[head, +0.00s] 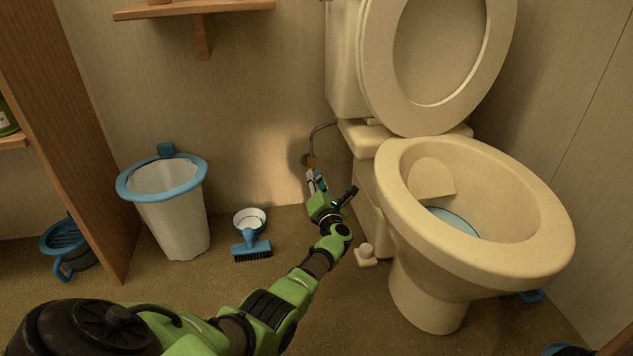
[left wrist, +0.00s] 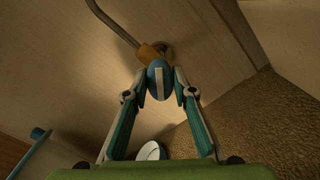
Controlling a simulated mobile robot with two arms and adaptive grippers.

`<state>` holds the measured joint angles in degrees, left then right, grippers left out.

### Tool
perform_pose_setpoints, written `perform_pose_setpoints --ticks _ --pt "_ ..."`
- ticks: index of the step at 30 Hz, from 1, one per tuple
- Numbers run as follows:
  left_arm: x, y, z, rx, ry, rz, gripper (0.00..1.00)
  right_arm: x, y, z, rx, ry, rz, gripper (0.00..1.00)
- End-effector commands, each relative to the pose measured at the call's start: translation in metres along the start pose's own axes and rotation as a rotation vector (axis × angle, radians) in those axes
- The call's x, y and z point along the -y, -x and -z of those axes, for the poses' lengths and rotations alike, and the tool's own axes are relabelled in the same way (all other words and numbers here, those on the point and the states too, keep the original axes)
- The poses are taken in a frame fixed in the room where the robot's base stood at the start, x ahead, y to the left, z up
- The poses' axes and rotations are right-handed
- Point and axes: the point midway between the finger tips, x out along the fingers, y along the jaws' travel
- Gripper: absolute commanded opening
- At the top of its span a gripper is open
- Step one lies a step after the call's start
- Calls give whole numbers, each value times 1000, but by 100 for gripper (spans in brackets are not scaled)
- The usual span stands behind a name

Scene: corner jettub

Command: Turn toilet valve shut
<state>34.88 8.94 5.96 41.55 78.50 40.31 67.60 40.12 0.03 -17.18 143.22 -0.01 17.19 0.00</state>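The toilet valve shows in the left wrist view as a blue oval knob (left wrist: 159,80) with a pale bar across it, on a brass fitting (left wrist: 150,53) at the wall. In the head view its brass fitting (head: 309,160) is low on the wall, left of the toilet (head: 430,290); the knob is not clear there. My left gripper (head: 331,187) is just in front of the valve. In the left wrist view its fingers (left wrist: 159,90) are apart, one on each side of the knob. I see no clear contact. My right gripper is not in view.
The toilet bowl and tank stand close to the right of my left arm. A white bin with a blue rim (head: 162,178), a blue brush (head: 252,249) and a white round container (head: 250,219) are at left. A wooden shelf (head: 195,8) is above.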

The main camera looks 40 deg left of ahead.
Motion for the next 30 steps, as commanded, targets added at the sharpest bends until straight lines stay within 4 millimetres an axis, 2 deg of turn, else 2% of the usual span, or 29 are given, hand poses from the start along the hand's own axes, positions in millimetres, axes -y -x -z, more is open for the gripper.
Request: perform_pose_setpoints --ticks 11,30 --pt "0 1 0 -2 -59 0 3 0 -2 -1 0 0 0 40" --pt "3 1 0 -1 -531 2 3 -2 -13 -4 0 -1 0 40"
